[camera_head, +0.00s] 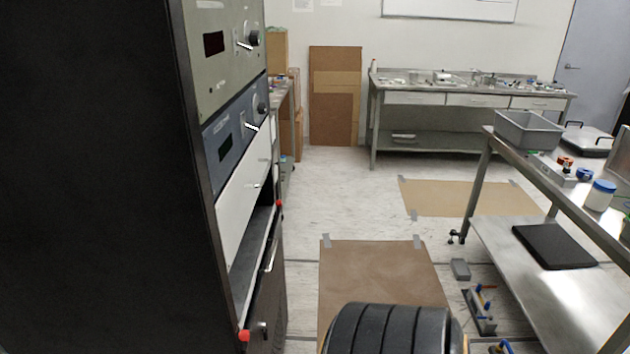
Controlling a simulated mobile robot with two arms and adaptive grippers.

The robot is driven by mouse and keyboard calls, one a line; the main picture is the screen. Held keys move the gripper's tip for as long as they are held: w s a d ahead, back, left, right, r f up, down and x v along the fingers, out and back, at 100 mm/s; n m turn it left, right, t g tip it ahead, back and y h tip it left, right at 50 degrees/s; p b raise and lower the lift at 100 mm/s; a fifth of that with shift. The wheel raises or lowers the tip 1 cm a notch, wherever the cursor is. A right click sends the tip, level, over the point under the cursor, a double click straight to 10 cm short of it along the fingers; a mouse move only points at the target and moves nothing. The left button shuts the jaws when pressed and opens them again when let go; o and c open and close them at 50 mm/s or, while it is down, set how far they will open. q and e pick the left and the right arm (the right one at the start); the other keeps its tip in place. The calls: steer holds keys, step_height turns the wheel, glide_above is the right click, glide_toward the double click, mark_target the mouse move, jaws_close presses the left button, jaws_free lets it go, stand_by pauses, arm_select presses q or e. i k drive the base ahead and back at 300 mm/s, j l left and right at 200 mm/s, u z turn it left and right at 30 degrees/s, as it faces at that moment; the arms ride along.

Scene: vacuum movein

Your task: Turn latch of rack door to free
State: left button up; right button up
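A tall dark rack (100,180) fills the left side, its front seen at a steep angle. Its front carries a grey-green panel (215,75), a blue-grey panel (225,140) and a white panel (243,195). Below them is an open slot, then a dark lower door (272,310) with a silver handle (271,252). Red-tipped parts show near the door, one at the upper far side (279,203) and one at the lower near side (244,336). I cannot tell which part is the latch or its position. Neither gripper is in view.
A metal bench (400,98) stands at the back wall. A steel cart (590,215) at the right bears a grey bin (528,128) and a white jar with a blue lid (600,195). Brown sheets (375,275) are taped to the floor. Small items lie beside the cart.

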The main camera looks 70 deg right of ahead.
mark_target(261, 325)
steer(key=z, duration=1.8)
steer(key=u, duration=0.3)
steer(key=i+l+u, duration=0.1)
steer(key=l+u, duration=0.3)
steer(key=i+l+u, duration=0.1)
steer(key=l+u, duration=0.15)
steer(key=u, duration=0.15)
steer(key=l+u, duration=0.4)
